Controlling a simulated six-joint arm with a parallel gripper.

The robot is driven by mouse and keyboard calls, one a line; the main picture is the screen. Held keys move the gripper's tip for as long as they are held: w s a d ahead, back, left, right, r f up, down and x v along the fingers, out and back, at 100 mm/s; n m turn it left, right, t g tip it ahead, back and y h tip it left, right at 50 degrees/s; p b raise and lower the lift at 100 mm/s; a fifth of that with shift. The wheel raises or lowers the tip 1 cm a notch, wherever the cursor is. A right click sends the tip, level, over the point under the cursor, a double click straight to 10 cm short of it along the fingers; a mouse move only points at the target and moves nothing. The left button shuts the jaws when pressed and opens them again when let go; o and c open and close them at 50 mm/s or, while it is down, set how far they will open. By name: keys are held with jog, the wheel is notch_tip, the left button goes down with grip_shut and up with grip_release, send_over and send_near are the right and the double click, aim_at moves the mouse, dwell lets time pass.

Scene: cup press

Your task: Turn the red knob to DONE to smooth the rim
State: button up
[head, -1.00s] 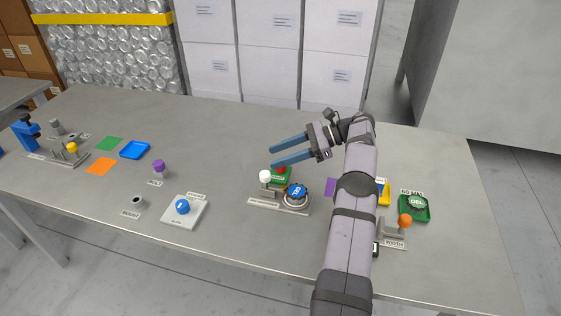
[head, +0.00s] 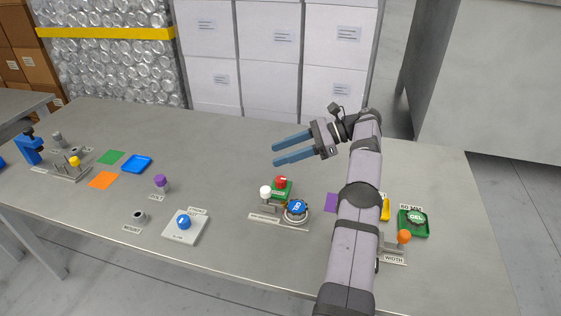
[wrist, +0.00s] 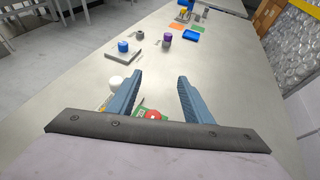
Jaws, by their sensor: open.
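The red knob (head: 281,182) sits on a green base (head: 283,194) near the middle of the table, just behind a white-knobbed lever (head: 265,191) and a blue round cap (head: 296,208). My gripper (head: 274,155) is open and empty, raised above the table and behind the red knob in the head view. In the wrist view, the red knob (wrist: 153,115) shows low between the two blue fingers (wrist: 160,80), partly hidden by my gripper's body. The knob's marker and the DONE label are too small to read.
A white plate with a blue knob (head: 183,222) lies to the left, with a purple knob (head: 161,181) behind it. A green tray (head: 413,231) and an orange-knobbed lever (head: 403,237) are at right. The table behind the red knob is clear.

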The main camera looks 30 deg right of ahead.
notch_tip(320, 180, up, 6)
jog(key=t, duration=0.1)
send_over(281, 178)
jog(key=s+d, duration=0.2)
jog(key=d, duration=0.1)
jog(key=s+r+m+t+b, duration=0.1)
jog(key=s+r+m, duration=0.1)
jog(key=s+m, duration=0.1)
jog(key=f+m+t+h, duration=0.1)
jog(key=f, duration=0.4)
jog(key=f+m+t+h, duration=0.1)
jog(key=f, duration=0.4)
jog(key=f+m+t+h, duration=0.1)
jog(key=f+h, duration=0.1)
jog(key=f, duration=0.3)
jog(key=shift+s+d+m, duration=0.1)
jog(key=shift+s+m, duration=0.1)
jog(key=shift+m, duration=0.1)
jog(key=shift+d+f+h, duration=0.2)
jog(key=shift+f+h, duration=0.05)
jog(key=shift+h, duration=0.05)
jog(key=shift+w, duration=0.1)
jog(key=shift+x, duration=3.6)
jog(key=shift+r, duration=0.1)
